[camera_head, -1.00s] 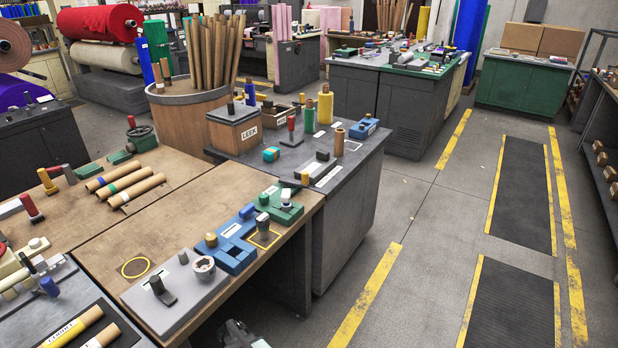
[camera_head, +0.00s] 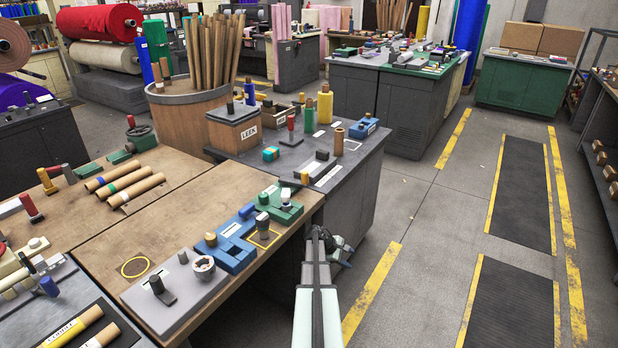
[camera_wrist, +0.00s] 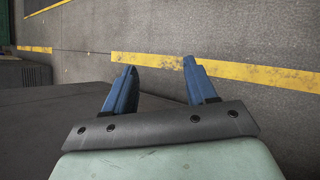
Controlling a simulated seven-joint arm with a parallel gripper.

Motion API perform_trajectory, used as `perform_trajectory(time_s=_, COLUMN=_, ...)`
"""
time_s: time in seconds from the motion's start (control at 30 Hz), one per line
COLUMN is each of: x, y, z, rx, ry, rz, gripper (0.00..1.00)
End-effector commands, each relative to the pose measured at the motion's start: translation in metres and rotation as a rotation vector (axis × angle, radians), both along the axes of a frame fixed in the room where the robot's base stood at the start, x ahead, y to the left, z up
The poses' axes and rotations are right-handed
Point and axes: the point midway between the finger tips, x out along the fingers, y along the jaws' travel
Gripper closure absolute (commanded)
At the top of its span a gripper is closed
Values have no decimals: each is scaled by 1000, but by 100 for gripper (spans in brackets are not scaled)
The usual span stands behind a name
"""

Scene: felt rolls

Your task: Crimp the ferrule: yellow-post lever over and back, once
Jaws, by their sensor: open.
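A yellow-topped lever (camera_head: 46,181) stands upright at the left edge of the brown bench. A short post with a yellow band (camera_head: 305,177) stands on the dark bench farther back; I cannot tell which of these is the task's lever. I cannot pick out the ferrule. My gripper (camera_head: 338,248) is past the right edge of the near bench, over the floor and away from both posts. In the wrist view its two blue fingers (camera_wrist: 158,82) are apart, with nothing between them.
A red-topped lever (camera_head: 30,207) stands at the left. Open floor (camera_head: 420,260) lies to the right.

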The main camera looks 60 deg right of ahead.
Motion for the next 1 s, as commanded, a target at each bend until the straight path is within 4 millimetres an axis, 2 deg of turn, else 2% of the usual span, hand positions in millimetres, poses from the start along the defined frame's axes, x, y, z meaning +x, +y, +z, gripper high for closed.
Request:
perform_trajectory(time_s=0.03, x=-10, y=-21, z=10, rx=-14, ry=12, rz=-4, gripper=44)
perform_trajectory(time_s=0.1, x=-21, y=-44, z=27, rx=-29, ry=31, rz=1, gripper=44)
perform_trajectory(time_s=0.23, x=-24, y=-70, z=58, rx=-44, ry=51, rz=24, gripper=44)
perform_trajectory(time_s=0.37, x=-13, y=-87, z=90, rx=-54, ry=58, rz=57, gripper=44)
perform_trajectory(time_s=0.57, x=25, y=-104, z=154, rx=-66, ry=52, rz=132, gripper=44)
perform_trajectory(time_s=0.73, x=63, y=-114, z=219, rx=-77, ry=47, rz=211, gripper=44)
perform_trajectory(time_s=1.0, x=115, y=-112, z=303, rx=-87, ry=67, rz=325, gripper=44)
